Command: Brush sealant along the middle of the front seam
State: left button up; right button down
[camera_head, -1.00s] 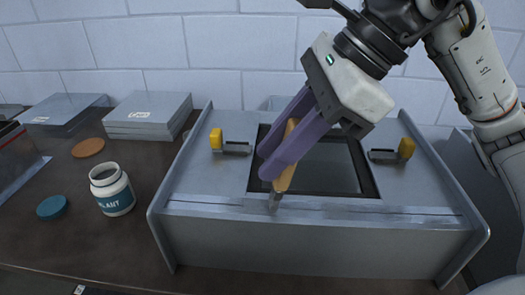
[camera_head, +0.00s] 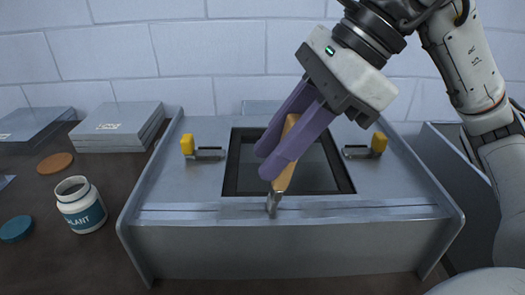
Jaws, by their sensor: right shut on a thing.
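My right gripper (camera_head: 268,162) comes in from the upper right, its purple fingers shut on the wooden handle of a brush (camera_head: 285,176). The brush points down, slightly tilted, and its grey tip is at the front seam (camera_head: 340,212), just left of the seam's middle. The seam runs along the front top edge of the grey metal duct (camera_head: 290,250). Whether the bristles press on the seam is hard to tell. An open white sealant jar (camera_head: 82,206) stands on the table to the left. My left gripper is not in view.
The duct top has a dark rectangular opening (camera_head: 240,170) and two yellow-handled clamps (camera_head: 188,144), (camera_head: 379,142). A blue lid (camera_head: 16,229), a brown disc (camera_head: 55,163) and stacked grey sheets (camera_head: 115,128) lie to the left. A block wall stands behind.

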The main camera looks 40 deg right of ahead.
aim_at(291, 174)
jog(key=shift+d, duration=0.1)
jog(key=shift+s+d+f+b, duration=0.2)
jog(key=shift+s+d+b, duration=0.45)
jog(key=shift+d+b, duration=0.2)
jog(key=shift+s+d, duration=0.3)
jog(key=shift+d, duration=0.1)
jog(key=shift+s+d+b, duration=0.4)
jog(key=shift+d+b, duration=0.25)
jog(key=shift+b, duration=0.05)
jog(key=shift+s+d+r+b, duration=0.2)
jog(key=shift+s+d+b, duration=0.25)
jog(key=shift+d, duration=0.25)
jog(key=shift+s+d, duration=0.1)
